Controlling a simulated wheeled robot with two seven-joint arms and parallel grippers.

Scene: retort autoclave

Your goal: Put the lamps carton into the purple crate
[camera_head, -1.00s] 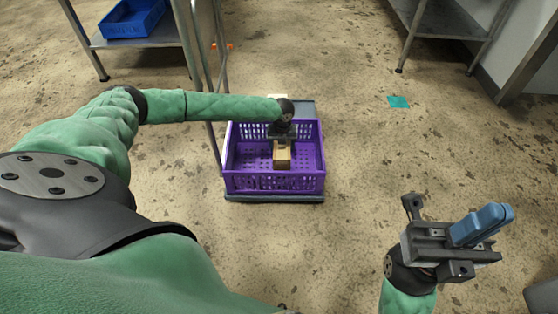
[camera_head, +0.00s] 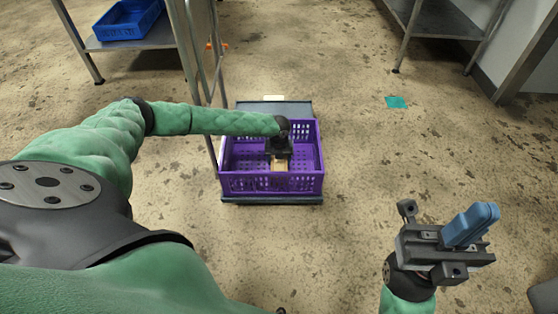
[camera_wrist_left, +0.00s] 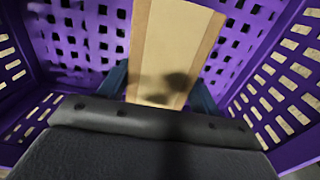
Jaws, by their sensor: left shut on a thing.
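The purple crate (camera_head: 250,184) stands on a low grey platform in the middle of the head view. My left gripper (camera_head: 279,158) reaches down inside it from above, shut on the tan carton (camera_head: 279,166). The left wrist view shows the carton (camera_wrist_left: 168,50) between the two dark blue fingers, with the crate's perforated walls (camera_wrist_left: 255,60) around it. The gripper hides the carton's near part there, and I cannot tell whether the carton touches the crate floor. No lettering is readable on it. My right gripper (camera_head: 470,225), at the lower right, has its blue fingers together and looks empty.
The low platform (camera_head: 290,108) extends behind the crate, with upright metal bars at its left. A blue crate (camera_head: 128,20) sits on a metal table (camera_head: 165,35) at the upper left. Another metal table (camera_head: 440,20) is at the upper right.

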